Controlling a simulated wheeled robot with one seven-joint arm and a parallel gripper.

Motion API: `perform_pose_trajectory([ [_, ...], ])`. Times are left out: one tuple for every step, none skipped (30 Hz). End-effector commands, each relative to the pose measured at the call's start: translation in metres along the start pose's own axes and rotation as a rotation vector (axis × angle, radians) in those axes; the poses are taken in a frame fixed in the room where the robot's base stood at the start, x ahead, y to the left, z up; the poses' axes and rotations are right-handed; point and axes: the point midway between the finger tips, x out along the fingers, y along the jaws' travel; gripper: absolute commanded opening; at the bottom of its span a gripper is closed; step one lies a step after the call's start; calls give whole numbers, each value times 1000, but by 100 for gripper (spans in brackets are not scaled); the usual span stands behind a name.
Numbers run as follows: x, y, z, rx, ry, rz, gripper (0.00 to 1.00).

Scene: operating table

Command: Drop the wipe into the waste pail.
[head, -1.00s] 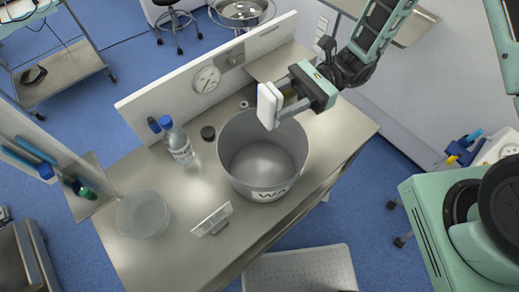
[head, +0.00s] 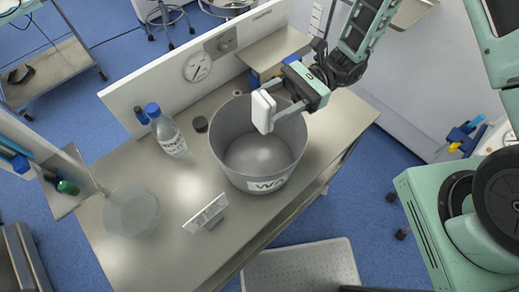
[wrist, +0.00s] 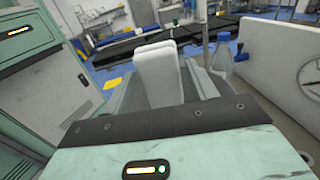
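The waste pail (head: 228,160) is a wide grey bucket with a white label reading "WA" on its front. It stands upright on the steel table, and its visible interior looks empty. My gripper (head: 274,108) reaches in from the upper right and is shut on the wipe (head: 262,112), a white folded slab. The wipe overlaps the pail's far right rim in the head view; its exact height above the rim is hard to tell. In the wrist view the wipe (wrist: 158,75) stands upright between the two grey fingers. The pail cannot be made out there.
A clear bowl (head: 130,212) and a small sign (head: 206,212) are nearer the front. A white back panel with a gauge (head: 198,67) rises behind.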

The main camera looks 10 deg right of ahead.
Motion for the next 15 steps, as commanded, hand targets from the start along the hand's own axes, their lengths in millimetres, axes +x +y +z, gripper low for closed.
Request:
perform_pose_trajectory([
  [0, 0, 0, 0, 0, 0, 70],
  [0, 0, 0, 0, 0, 0, 70],
  [0, 0, 0, 0, 0, 0, 70],
  [0, 0, 0, 0, 0, 0, 70],
  [0, 0, 0, 0, 0, 0, 70],
  [0, 0, 0, 0, 0, 0, 70],
  [0, 0, 0, 0, 0, 0, 70],
  [0, 0, 0, 0, 0, 0, 70],
  [0, 0, 0, 0, 0, 0, 70],
  [-1, 0, 0, 0, 0, -1, 70],
  [-3, 0, 0, -1, 0, -1, 70],
  [-5, -1, -1, -1, 1, -2, 70],
  [-8, -1, -1, -2, 1, -3, 70],
  [-12, -1, -2, -3, 1, -3, 70],
  [-18, -1, -2, -4, 1, -4, 70],
])
